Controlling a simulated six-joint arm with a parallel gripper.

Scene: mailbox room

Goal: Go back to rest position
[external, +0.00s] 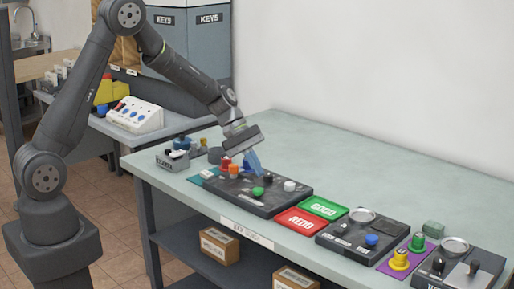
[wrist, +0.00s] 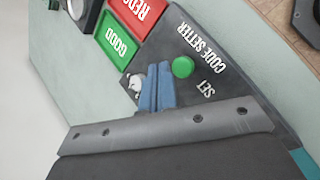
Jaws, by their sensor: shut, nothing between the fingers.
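My gripper (external: 256,163) reaches down over the dark code setter panel (external: 225,191) on the workbench. Its blue fingers are shut with nothing between them, and they show side by side in the wrist view (wrist: 152,90). A green button (external: 257,191) on the panel is close to the fingertips; the wrist view shows it (wrist: 183,67) beside them, next to the "SET" label. A white knob (external: 289,186) stands to its right on the panel. In the wrist view the fingers partly cover a pale knob.
Red REDO (external: 300,222) and green GOOD (external: 324,208) plates lie right of the panel, then another dark panel (external: 345,250) with a blue button. Yellow and green knobs stand farther right. Grey boxes labelled KEYS (external: 205,45) stand behind. The bench's back (external: 350,150) is clear.

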